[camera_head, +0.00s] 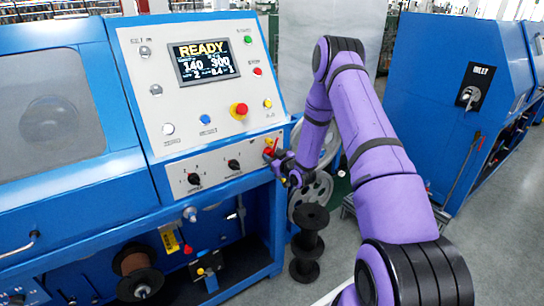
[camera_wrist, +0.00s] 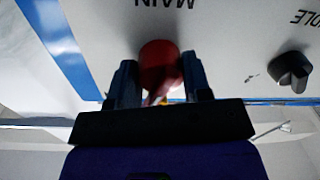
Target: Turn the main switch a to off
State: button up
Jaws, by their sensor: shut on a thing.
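The main switch (camera_wrist: 159,56) is a red rotary knob on the light panel of the blue machine, with the label MAIN beside it in the wrist view. In the head view the red main switch (camera_head: 268,152) sits at the right end of the lower panel, partly hidden by my gripper (camera_head: 280,163). In the wrist view my gripper (camera_wrist: 158,80) has one dark finger on each side of the red knob and is shut on it. The knob's pointer and its exact angle are hard to make out.
A black knob (camera_wrist: 291,71) is beside the switch; two black knobs (camera_head: 233,164) (camera_head: 194,179) show on the lower panel. Above are a READY screen (camera_head: 206,62) and a red emergency button (camera_head: 239,110). Black spools (camera_head: 306,245) stand below my arm.

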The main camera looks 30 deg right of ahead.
jog(key=n, duration=0.5)
dwell(0.5)
jog(key=o, duration=1.3)
jog(key=s, duration=1.1)
jog(key=shift+d+r, duration=0.25)
jog(key=shift+d, duration=0.1)
